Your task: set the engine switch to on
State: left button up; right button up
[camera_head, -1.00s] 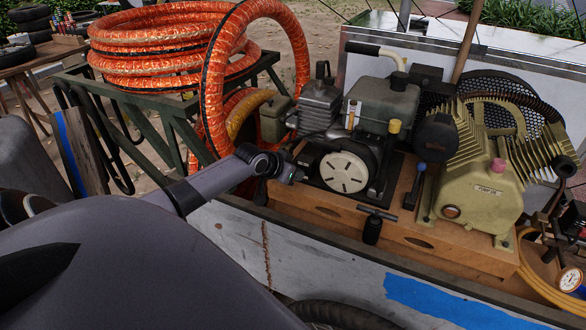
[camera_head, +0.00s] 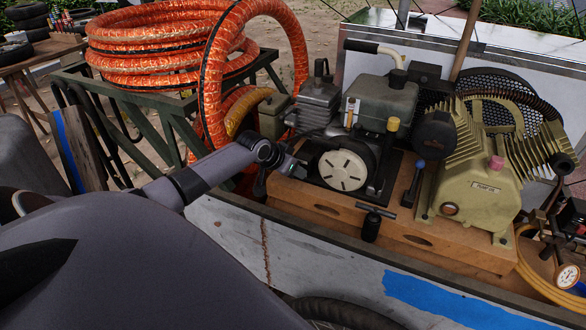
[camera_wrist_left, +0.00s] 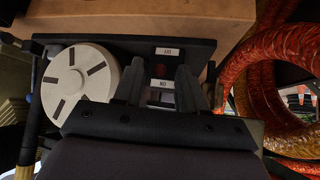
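The engine (camera_head: 380,105) with its round cream recoil cover (camera_head: 342,170) stands on the cart's wooden base. In the left wrist view, a dark panel (camera_wrist_left: 205,48) beside the cream cover (camera_wrist_left: 78,84) carries a small red engine switch (camera_wrist_left: 160,68). An off label (camera_wrist_left: 167,51) lies above the switch in that picture and an on label (camera_wrist_left: 161,84) below it. My left gripper (camera_wrist_left: 158,84) is open, its two dark fingers spread on either side of the on label, near the switch. I cannot tell whether it touches the panel. My right gripper is not in view.
Orange hose coils (camera_head: 165,50) rest on a green stand left of the engine. The yellowish compressor pump (camera_head: 482,190) and a blue-knobbed lever (camera_head: 420,165) stand to the right. A black T-handle (camera_head: 371,225) sits at the wooden base's front. The cart's grey front deck is mostly clear.

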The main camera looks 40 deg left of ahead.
pick_arm(q)
jog(key=shift+s+r, duration=0.1)
jog(key=v, duration=0.7)
dwell(0.4)
dwell(0.4)
jog(key=s+d+f+m+t+h, duration=0.1)
jog(key=s+d+f, duration=0.65)
jog(key=d, duration=0.25)
jog(key=s+d+f+m+h, duration=0.1)
jog(key=s+d+f+m, duration=0.1)
jog(key=s+d+f, duration=0.6)
jog(key=s+d+f+t, duration=0.1)
jog(key=s+d, duration=0.5)
jog(key=d, duration=0.3)
jog(key=shift+d, duration=0.3)
